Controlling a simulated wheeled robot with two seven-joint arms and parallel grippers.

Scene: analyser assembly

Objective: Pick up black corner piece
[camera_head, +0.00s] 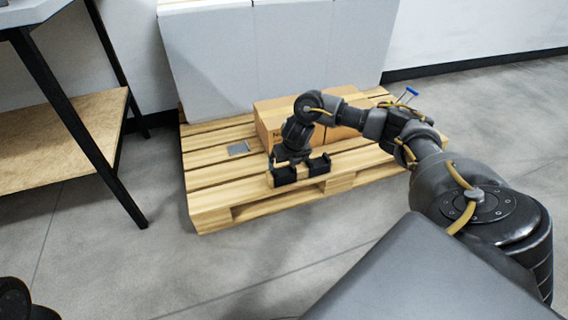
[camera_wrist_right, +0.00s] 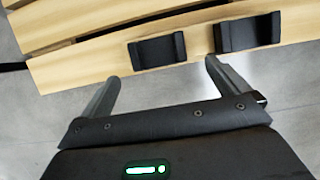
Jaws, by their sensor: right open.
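Two black corner pieces sit side by side near the front edge of the wooden pallet, one on the left (camera_head: 285,176) and one on the right (camera_head: 319,165). In the right wrist view the left piece (camera_wrist_right: 158,50) lies ahead of the space between my fingers, and the right piece (camera_wrist_right: 247,33) lies just beyond the right fingertip. My right gripper (camera_head: 291,159) is open and empty, close to the pieces; its spread fingers (camera_wrist_right: 161,69) also show in the wrist view. Whether a finger touches a piece is unclear. My left gripper is not in view.
A cardboard box (camera_head: 270,128) stands on the pallet (camera_head: 208,190) behind the pieces, partly hidden by my right arm. Large pale boxes (camera_head: 205,60) stand behind. A table with a wooden shelf (camera_head: 60,140) is at left.

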